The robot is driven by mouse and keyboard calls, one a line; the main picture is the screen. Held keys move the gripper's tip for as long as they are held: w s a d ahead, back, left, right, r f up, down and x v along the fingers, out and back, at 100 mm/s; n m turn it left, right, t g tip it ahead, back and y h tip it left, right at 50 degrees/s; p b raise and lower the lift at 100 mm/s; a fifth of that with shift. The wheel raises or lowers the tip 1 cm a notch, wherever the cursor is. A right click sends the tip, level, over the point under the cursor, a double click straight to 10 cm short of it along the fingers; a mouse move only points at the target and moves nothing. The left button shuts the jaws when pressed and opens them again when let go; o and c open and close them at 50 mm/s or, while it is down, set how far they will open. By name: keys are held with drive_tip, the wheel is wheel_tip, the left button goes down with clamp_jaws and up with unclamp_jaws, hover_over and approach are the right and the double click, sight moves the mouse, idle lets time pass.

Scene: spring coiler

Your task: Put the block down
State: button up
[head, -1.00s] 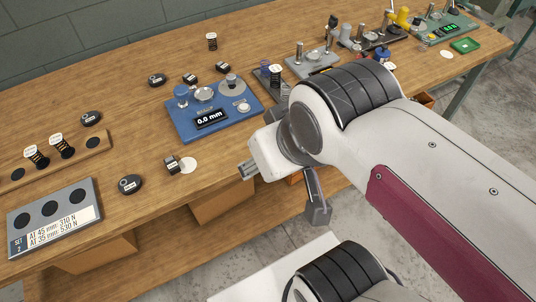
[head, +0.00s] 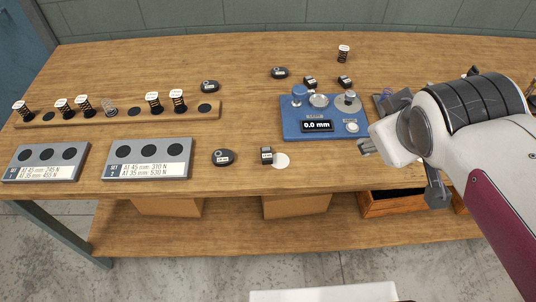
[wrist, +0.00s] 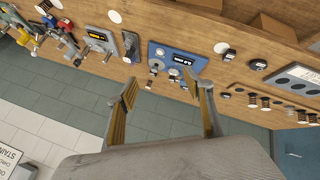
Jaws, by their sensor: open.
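Small black blocks with pale labels stand on the wooden bench. One block (head: 266,156) is at the front, against a white disc (head: 281,161); it also shows in the wrist view (wrist: 229,54). My gripper (head: 364,147) is at the gauge's front right corner in the head view. In the wrist view my gripper (wrist: 168,100) has its two fingers wide apart, with nothing between them.
A wooden rack (head: 135,119) holds several springs at the left. Two grey set trays, a left tray (head: 22,172) and a right tray (head: 112,171), lie in front of it. Rounded black pucks (head: 222,157) stand around. Bare bench (head: 240,110) lies left of the gauge.

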drive_tip(key=w+d+r+n+t, duration=0.1)
drive_tip(key=w+r+n+t, duration=0.15)
drive_tip(key=w+n, duration=0.45)
drive_tip(key=w+d+r+n+t, duration=0.1)
drive_tip(key=w+r+n, duration=0.25)
drive_tip(key=w, duration=0.55)
drive_tip(key=w+a+f+n+t+y, duration=0.2)
drive_tip(key=w+a+n+y, duration=0.3)
drive_tip(key=w+n, duration=0.75)
drive_tip(key=a+f+n+g+y, duration=0.4)
drive_tip(key=a+f+n, duration=0.55)
drive_tip(key=n, duration=0.55)
drive_tip(key=s+f+n+g, duration=0.3)
drive_tip(key=f+n, duration=0.1)
drive_tip(key=s+a+f+n+g+y, duration=0.1)
drive_tip(key=s+f+n+g, duration=0.2)
drive_tip(key=s+f+n, duration=0.1)
drive_tip(key=s+f+n+g+y, duration=0.1)
drive_tip(key=s+f+n+g, duration=0.2)
drive_tip(key=f, duration=0.3)
drive_tip(key=shift+s+a+f+n, duration=0.15)
drive_tip(key=shift+s+a+n, duration=0.1)
drive_tip(key=shift+n, duration=0.15)
drive_tip(key=shift+s+d+f+n+g, duration=0.1)
drive_tip(key=shift+s+f+n+g, duration=0.15)
drive_tip(key=shift+s+n+g, duration=0.1)
